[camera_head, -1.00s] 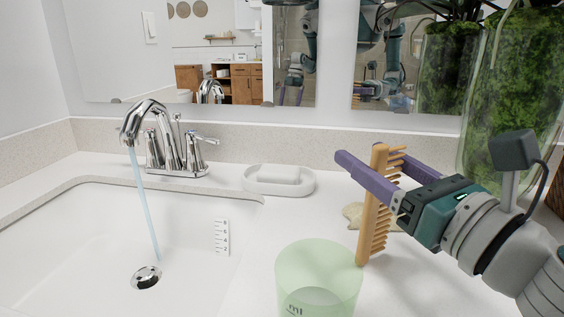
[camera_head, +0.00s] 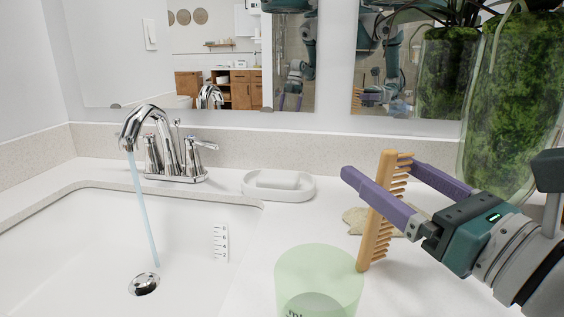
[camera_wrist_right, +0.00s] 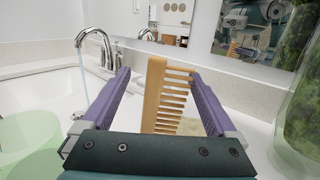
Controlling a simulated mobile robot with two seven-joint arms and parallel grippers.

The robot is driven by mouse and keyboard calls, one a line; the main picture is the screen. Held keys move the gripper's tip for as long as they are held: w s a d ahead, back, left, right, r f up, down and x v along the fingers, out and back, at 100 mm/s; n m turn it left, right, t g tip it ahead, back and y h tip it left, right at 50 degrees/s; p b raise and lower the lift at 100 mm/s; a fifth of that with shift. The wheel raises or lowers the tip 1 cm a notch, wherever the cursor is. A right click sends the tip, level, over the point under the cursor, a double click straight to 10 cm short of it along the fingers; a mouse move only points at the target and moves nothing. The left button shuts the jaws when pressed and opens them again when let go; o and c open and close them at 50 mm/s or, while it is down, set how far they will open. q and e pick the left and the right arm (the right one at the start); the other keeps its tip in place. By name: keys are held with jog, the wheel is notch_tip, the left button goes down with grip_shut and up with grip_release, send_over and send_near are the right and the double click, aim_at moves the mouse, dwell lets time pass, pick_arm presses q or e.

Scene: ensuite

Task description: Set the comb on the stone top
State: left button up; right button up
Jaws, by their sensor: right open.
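The wooden comb (camera_head: 377,212) stands on end, tilted a little to the right, with its lower end beside the green cup on the stone top (camera_head: 235,212). Whether that end touches the top is hard to tell. My right gripper (camera_head: 400,172) is open around the comb's upper part, one purple finger on each side. In the right wrist view the comb (camera_wrist_right: 153,95) shows between the spread fingers (camera_wrist_right: 163,82), with gaps on both sides and its teeth pointing right. My left gripper is not in view.
The translucent green cup (camera_head: 318,280) stands close left of the comb. A beige starfish-like object (camera_head: 354,218) lies behind the comb. A soap dish (camera_head: 278,186) is farther back. The sink (camera_head: 100,245) with running faucet (camera_head: 160,145) is left; a mossy glass vase (camera_head: 505,110) stands right.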

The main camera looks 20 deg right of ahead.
jog(key=s, duration=0.3)
jog(key=s+b, duration=0.1)
jog(key=shift+s+d+f, duration=0.25)
jog(key=shift+s, duration=0.1)
